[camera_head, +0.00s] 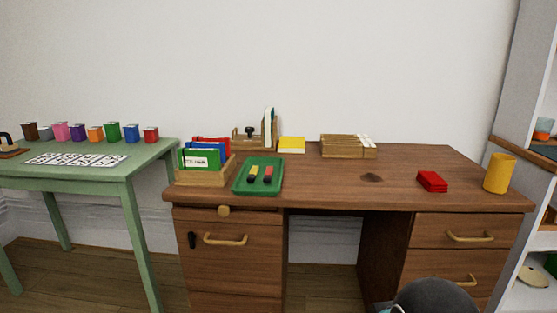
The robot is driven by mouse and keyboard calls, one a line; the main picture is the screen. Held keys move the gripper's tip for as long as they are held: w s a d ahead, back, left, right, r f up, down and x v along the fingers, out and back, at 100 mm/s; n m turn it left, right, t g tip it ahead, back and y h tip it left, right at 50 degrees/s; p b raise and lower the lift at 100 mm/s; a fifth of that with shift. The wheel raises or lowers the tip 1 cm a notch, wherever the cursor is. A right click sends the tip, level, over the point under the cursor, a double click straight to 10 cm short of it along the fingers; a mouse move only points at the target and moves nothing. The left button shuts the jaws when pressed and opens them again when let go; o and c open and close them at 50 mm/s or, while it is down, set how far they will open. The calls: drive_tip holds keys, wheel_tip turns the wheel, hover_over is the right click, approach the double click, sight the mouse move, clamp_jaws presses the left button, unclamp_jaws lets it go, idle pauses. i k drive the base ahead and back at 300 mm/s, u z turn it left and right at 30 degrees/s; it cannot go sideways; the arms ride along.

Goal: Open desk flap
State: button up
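A brown wooden desk (310,188) stands against the white wall. On its left pedestal, a front panel (240,275) with a brass bar handle (225,240) and a small black latch-like fitting (192,240) sits flush and closed; this may be the flap, but I cannot tell for sure. Above it, a round wooden knob (223,211) sits on a thin strip under the desktop. A dark rounded part of my own arm shows at the bottom right edge, in front of the right pedestal. My gripper is not in view.
The desktop holds a file box (205,178), a green tray (240,188), a wooden organizer (348,150), a red block (432,181) and a yellow cup (499,173). A green table (120,171) stands left, a shelf (520,240) right. The kneehole between the pedestals is open.

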sight(232, 259)
drive_tip(key=k, duration=1.2)
drive_tip(key=u, duration=0.75)
drive_tip(key=i, duration=1.35)
drive_tip(key=z, duration=0.85)
